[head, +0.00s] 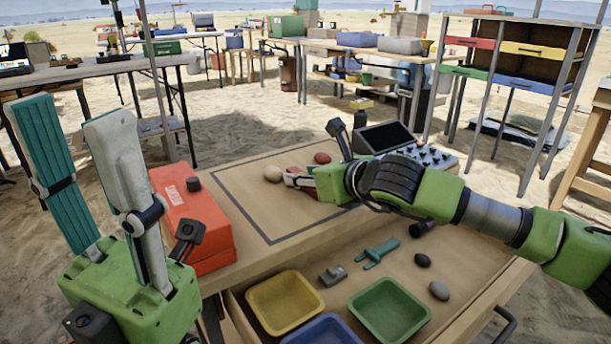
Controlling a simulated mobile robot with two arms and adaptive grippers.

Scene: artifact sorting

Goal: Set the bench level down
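No object in view is clearly recognisable as the bench level. My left gripper (80,105) stands at the lower left, fingers pointing up and spread apart, with nothing between them. My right arm reaches in from the right over the bench (245,170). My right gripper (305,178) is low over the marked rectangle on the bench top. A small reddish thing (298,183) shows at its fingertips, largely hidden by the gripper. I cannot tell whether the fingers grip it or are only beside it.
A tan stone (273,174) and red stone (322,158) lie near the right gripper. A red case (190,220) stands left. A console (385,138) stands behind my arm. The open drawer holds yellow (285,303) and green (390,310) trays, a teal tool (378,253) and dark stones (422,261).

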